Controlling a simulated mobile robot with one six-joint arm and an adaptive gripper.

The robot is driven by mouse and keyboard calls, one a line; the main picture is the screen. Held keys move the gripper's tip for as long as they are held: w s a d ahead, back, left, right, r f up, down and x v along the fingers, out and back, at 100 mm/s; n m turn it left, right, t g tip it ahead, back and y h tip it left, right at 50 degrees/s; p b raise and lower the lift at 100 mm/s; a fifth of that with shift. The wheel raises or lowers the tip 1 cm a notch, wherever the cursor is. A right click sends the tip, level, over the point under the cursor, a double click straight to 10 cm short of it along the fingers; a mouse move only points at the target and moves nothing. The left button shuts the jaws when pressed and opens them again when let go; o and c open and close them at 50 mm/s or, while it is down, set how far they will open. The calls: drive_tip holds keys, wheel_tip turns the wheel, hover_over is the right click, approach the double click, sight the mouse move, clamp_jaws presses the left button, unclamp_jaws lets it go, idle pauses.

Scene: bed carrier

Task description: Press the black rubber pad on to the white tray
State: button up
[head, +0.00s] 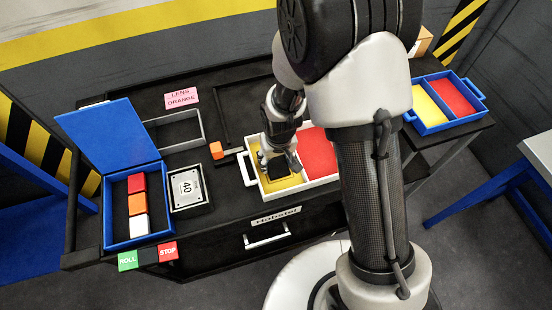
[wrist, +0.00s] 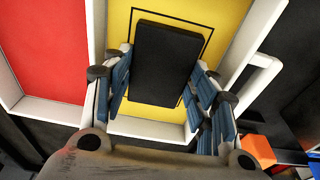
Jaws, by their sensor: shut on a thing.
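The white tray (head: 300,188) stands on the black cart top with a yellow left compartment (head: 258,180) and a red right one (head: 319,152). My gripper (head: 279,165) is over the yellow compartment, pointing down. It is shut on the black rubber pad (wrist: 165,63), which lies between the blue-lined fingers in the wrist view. Under the pad, a thin black outline is drawn on the yellow floor (wrist: 113,22). The pad is turned slightly against this outline and covers most of it. I cannot tell whether the pad touches the floor.
An orange cube (head: 216,150) lies just left of the tray. Further left are a grey open frame (head: 190,143), a metal block marked 40 (head: 189,189) and a blue box with its lid open (head: 108,212). A blue tray (head: 434,127) sits at the right.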

sight(278, 169)
drive_tip(key=o, duration=1)
drive_tip(key=shift+c, duration=0.2)
wheel_tip(278, 169, up, 12)
drive_tip(key=s, duration=0.1)
drive_tip(key=shift+s+d, duration=0.25)
drive_tip(key=shift+s, duration=0.15)
